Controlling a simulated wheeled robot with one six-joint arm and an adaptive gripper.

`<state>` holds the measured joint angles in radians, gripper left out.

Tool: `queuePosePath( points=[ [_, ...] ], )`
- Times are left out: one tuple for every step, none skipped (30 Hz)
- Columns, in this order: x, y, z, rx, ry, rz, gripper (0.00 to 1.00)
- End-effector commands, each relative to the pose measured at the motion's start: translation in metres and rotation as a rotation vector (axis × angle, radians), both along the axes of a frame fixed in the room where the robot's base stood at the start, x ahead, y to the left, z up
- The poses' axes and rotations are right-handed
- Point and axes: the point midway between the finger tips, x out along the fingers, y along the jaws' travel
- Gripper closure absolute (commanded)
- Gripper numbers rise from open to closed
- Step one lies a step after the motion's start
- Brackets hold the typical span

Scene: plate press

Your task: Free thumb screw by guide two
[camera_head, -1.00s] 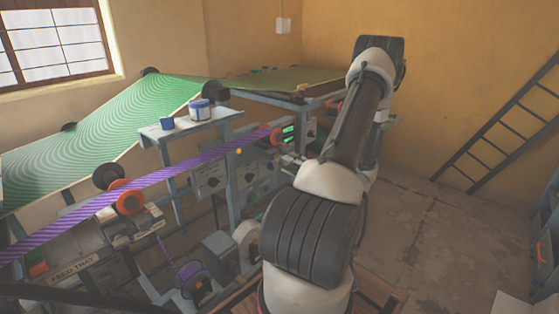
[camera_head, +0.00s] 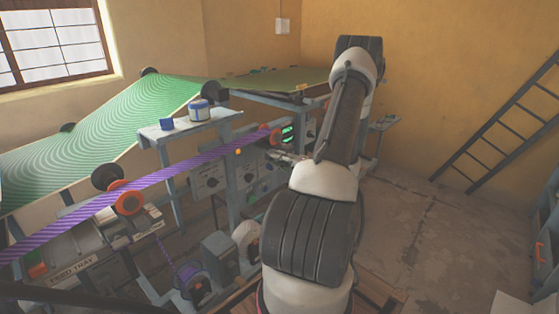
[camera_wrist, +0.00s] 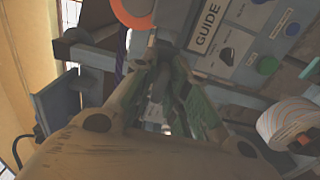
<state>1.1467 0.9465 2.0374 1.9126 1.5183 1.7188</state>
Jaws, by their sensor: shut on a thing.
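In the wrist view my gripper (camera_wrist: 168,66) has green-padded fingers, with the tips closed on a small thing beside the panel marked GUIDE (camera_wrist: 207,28). What it holds is mostly hidden by the fingers; from its place it appears to be the thumb screw. The rest of the panel's label is out of frame, so I cannot read a number.
An orange-rimmed roller (camera_wrist: 133,10) is close above the fingers in the wrist view, and a striped roll (camera_wrist: 287,122) is at right. In the head view a purple web (camera_head: 190,170) crosses the press. A ladder (camera_head: 500,120) leans at right; the floor before it is clear.

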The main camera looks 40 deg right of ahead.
Motion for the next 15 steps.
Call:
queuePosePath(
  points=[
    [-0.0002,0.0001,-0.0005,-0.001,0.001,0.000,1.00],
    [-0.0002,0.0001,-0.0005,-0.002,0.001,0.000,1.00],
    [-0.0002,0.0001,-0.0005,-0.006,0.001,0.000,1.00],
    [-0.0002,0.0001,-0.0005,-0.010,0.000,0.000,1.00],
    [-0.0002,0.0001,-0.0005,-0.015,0.000,0.000,1.00],
    [-0.0003,0.0001,-0.0006,-0.024,-0.001,0.000,1.00],
    [-0.0003,0.0002,-0.0006,-0.034,-0.001,0.000,1.00],
    [-0.0003,0.0001,-0.0006,-0.044,-0.001,0.000,1.00],
    [-0.0003,0.0002,-0.0006,-0.061,-0.003,0.000,1.00],
    [-0.0003,0.0002,-0.0007,-0.076,-0.004,0.000,1.00],
    [-0.0003,0.0002,-0.0007,-0.092,-0.005,0.000,1.00],
    [-0.0003,0.0002,-0.0007,-0.116,-0.007,0.000,1.00],
    [-0.0004,0.0002,-0.0007,-0.137,-0.009,0.000,1.00],
    [-0.0004,0.0002,-0.0008,-0.158,-0.010,0.000,1.00],
    [-0.0004,0.0002,-0.0008,-0.189,-0.013,0.000,1.00]
  ],
)
